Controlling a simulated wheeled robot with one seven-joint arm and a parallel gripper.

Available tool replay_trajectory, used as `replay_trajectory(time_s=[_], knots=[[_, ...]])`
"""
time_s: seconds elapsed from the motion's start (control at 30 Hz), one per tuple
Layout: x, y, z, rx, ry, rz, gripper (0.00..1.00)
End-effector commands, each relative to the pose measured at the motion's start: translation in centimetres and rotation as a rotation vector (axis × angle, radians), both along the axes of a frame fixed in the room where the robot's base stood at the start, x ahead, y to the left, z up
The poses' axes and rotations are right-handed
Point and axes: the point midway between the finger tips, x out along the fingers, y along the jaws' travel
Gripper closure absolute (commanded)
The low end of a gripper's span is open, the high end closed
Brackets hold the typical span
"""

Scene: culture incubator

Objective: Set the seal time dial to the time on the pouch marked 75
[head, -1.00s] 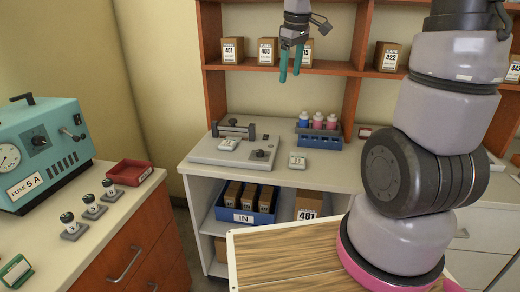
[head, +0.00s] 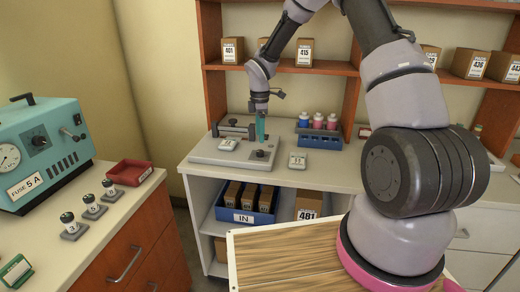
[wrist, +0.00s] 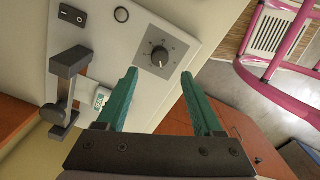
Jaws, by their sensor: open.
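The grey sealer (head: 205,152) lies on the back counter with a clamp bar along its far side. Its dark round dial (head: 263,155) sits near the right end. In the wrist view the dial (wrist: 159,56) is on a dark square plate with marks around it. My gripper (head: 260,138) points down above the dial, open and empty. In the wrist view its green fingers (wrist: 158,74) stand apart on either side of the dial. One pale pouch (head: 228,144) lies on the sealer and shows partly (wrist: 101,98) beside the clamp. Another (head: 297,161) lies right of the sealer. Their print is too small to read.
A blue rack (head: 318,138) with several bottles stands behind the right pouch. A blue IN bin (head: 246,218) and a box marked 481 (head: 309,205) are on the shelf below. A teal fuse machine (head: 40,150) stands at left.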

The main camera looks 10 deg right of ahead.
Motion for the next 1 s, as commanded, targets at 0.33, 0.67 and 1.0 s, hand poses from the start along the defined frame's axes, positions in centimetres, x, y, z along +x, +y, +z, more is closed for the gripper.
replay_trajectory(time_s=[0.33, 0.67, 1.0], knots=[[0.0, 0.0, -6.0, -0.001, 0.001, 0.0, 0.32], [0.0, 0.0, -7.1, 0.0, -0.002, -0.002, 0.32], [0.0, 0.0, -7.1, 0.0, -0.002, -0.002, 1.0]])
